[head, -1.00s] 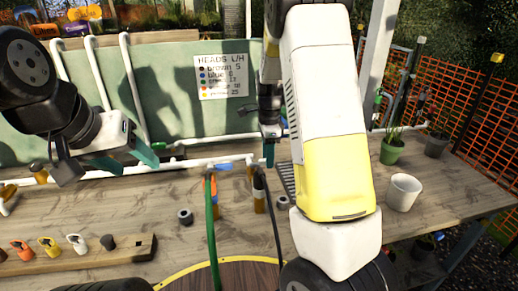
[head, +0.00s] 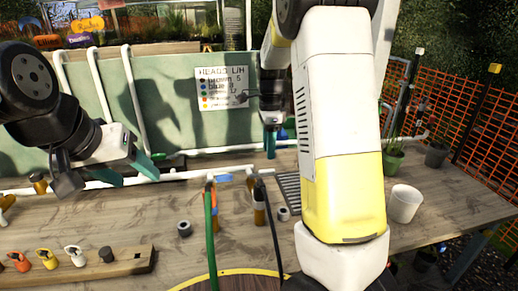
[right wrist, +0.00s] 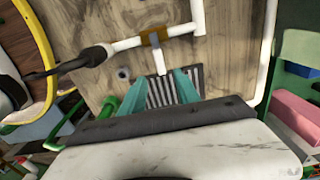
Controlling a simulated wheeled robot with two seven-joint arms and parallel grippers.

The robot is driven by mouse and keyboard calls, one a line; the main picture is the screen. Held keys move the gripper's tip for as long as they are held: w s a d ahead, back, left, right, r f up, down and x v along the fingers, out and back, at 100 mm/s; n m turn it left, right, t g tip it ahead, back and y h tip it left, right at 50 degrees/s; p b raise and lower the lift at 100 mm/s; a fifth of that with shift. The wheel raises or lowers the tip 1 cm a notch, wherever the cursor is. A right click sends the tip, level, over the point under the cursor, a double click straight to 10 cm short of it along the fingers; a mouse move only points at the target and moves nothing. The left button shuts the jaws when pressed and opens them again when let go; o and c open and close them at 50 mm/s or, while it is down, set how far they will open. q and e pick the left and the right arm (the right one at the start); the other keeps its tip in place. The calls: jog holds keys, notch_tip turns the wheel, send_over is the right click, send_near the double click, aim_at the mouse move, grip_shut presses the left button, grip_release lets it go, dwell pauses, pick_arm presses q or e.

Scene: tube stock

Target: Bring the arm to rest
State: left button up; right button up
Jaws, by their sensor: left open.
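My left gripper (head: 128,172) hangs at the left in the head view. Its teal fingers are spread and nothing shows between them. My right gripper (head: 270,142) is behind the bulky white and yellow link of my right arm, above the far side of the bench. In the right wrist view its two teal fingers (right wrist: 162,90) stand apart with a gap between them. They are empty and point towards a slotted grey grate (right wrist: 170,88) on the wooden bench (head: 215,245). The grate also shows in the head view (head: 288,187).
A white pipe run (head: 185,173) lies along the back of the bench, with a green hose (head: 211,240) and black hose (head: 272,225) in front. A wooden rack (head: 130,262) holds coloured clips at left. A white cup (head: 405,203) and green pot (head: 393,160) stand at right.

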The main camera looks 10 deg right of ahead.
jog(key=shift+s+r, duration=0.3)
jog(key=s+a+r+n+t, duration=0.1)
jog(key=s+r+n+t, duration=0.1)
jog(key=s+n, duration=0.4)
jog(key=s+a+r+n+t+y, duration=0.1)
jog(key=s+r+n+t, duration=0.1)
jog(key=s+r+n, duration=0.3)
jog(key=s+a+r+n+t+y, duration=0.1)
jog(key=s+r+n+t, duration=0.1)
jog(key=s+n, duration=0.5)
jog(key=s+r, duration=0.1)
jog(key=s, duration=0.4)
jog(key=shift+s+a+r+n, duration=0.2)
jog(key=shift+a+r+n, duration=0.1)
jog(key=shift+n, duration=0.1)
